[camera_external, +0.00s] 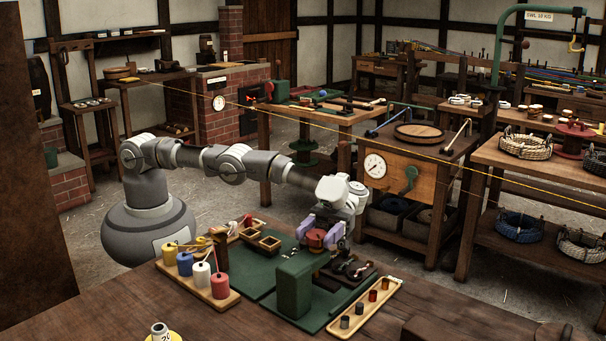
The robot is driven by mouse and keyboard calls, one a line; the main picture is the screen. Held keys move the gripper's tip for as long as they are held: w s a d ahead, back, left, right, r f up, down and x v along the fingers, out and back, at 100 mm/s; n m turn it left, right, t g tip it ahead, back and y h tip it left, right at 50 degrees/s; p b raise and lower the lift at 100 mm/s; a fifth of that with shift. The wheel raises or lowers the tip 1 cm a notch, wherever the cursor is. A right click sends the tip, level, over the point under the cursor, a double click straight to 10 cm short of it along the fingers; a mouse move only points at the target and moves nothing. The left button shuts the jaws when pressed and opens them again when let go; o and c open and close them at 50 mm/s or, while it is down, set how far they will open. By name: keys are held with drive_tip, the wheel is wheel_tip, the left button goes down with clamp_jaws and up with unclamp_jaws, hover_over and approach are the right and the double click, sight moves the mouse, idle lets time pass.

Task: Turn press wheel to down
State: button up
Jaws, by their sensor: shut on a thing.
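The press wheel appears as a small red round piece (315,239) above the green mat, behind a green upright block (294,284). My gripper (320,233) reaches in from the back with its purple fingers on either side of the red wheel, shut on it. The block and fingers hide parts of the wheel and what lies under it. I cannot tell how far the wheel is turned. A dark base with small black metal parts (352,268) lies to the right of the wheel.
On the bench, a wooden tray of coloured thread spools (205,290) stands left of the green mat (258,272). A wooden tray with small cylinders (364,306) lies at the right. A yellow line (330,132) crosses the room above my arm.

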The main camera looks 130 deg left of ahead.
drive_tip(key=shift+m+g+b, duration=0.3)
drive_tip(key=shift+c, duration=0.2)
drive_tip(key=o, duration=1)
drive_tip(key=shift+c, duration=0.2)
